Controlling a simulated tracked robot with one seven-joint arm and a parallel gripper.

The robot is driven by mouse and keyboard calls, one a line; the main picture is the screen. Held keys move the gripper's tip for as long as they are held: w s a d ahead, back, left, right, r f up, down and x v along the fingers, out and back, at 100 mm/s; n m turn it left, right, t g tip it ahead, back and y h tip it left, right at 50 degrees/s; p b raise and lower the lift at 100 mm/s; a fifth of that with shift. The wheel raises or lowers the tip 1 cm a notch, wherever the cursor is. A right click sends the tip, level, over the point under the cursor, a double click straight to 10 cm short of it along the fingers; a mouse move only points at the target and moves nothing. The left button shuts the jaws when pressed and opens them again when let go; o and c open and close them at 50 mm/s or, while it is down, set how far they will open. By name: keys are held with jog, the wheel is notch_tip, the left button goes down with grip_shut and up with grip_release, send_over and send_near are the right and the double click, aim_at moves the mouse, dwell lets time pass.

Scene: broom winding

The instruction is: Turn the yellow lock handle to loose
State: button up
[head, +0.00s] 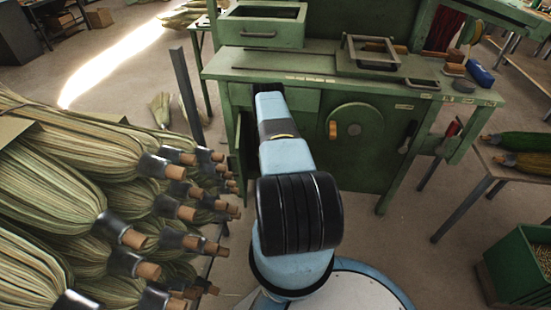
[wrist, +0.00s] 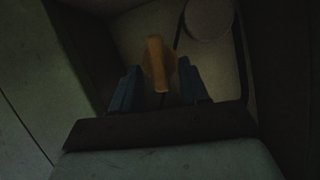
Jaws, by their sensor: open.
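The yellow lock handle (wrist: 157,62) shows in the wrist view as a short upright yellow-orange bar on a pale surface in a dim space. My gripper (wrist: 160,78) is open, with its two dark blue fingers on either side of the handle. Gaps show between the handle and both fingers, so neither seems to touch it. In the head view my arm reaches to the left front of the green machine (head: 375,160). My gripper and the lock handle are hidden there behind my arm.
A pale round part (wrist: 208,18) sits right of the handle, with dark walls on both sides. A green wheel (head: 358,134) is on the machine's front. Broom bundles (head: 60,190) crowd the left, a green crate (head: 525,265) the lower right. Floor is clear right of my base.

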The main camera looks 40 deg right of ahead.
jog(key=shift+x, duration=2.4)
jog(key=c, duration=0.6)
jog(key=shift+d, duration=0.1)
jog(key=shift+c, duration=0.4)
